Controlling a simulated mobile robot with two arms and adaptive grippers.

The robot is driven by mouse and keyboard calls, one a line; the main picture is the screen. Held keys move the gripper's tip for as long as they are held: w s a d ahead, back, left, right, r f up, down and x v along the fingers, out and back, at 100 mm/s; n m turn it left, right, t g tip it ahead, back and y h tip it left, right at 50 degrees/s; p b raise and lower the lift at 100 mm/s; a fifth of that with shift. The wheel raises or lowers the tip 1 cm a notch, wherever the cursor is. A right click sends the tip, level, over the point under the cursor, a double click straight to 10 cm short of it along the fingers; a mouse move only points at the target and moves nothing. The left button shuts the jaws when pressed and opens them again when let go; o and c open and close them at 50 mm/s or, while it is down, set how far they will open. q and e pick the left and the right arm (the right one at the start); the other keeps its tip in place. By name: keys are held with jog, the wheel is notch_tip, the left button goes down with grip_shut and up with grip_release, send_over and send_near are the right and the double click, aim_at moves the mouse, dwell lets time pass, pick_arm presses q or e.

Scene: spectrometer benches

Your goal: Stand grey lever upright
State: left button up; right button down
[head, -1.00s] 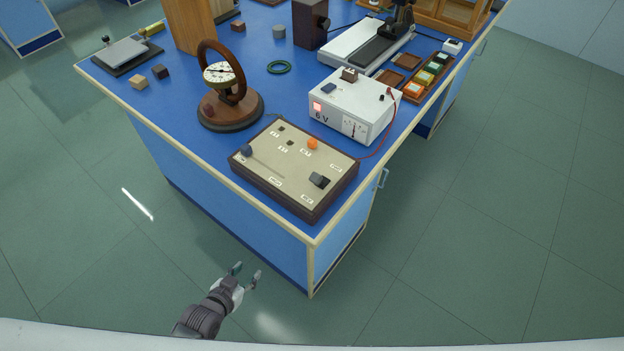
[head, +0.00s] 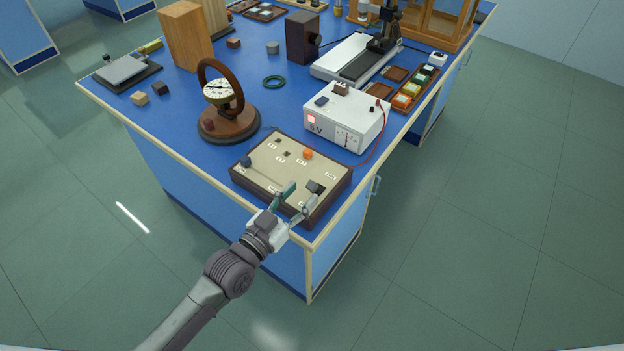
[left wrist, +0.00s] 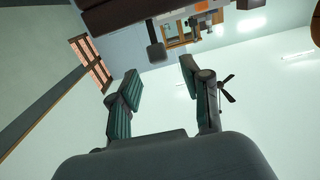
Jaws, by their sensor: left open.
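The control box (head: 262,150), with a beige top and dark brown sides, sits at the near corner of the blue bench. A dark grey block-shaped handle (head: 314,187), which I take as the grey lever, is at its near right part; its exact tilt is unclear. In the left wrist view the handle (left wrist: 157,52) shows on a short stem, beyond and between my fingertips. My left gripper (head: 300,195) is open and empty at the box's front edge, fingers beside the handle and apart from it in the wrist view. My right gripper is not in view.
A round dial instrument (head: 219,95) stands to the left. The floor in front is clear.

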aim_at(311, 184)
pick_arm(q)
jog(key=x, duration=0.5)
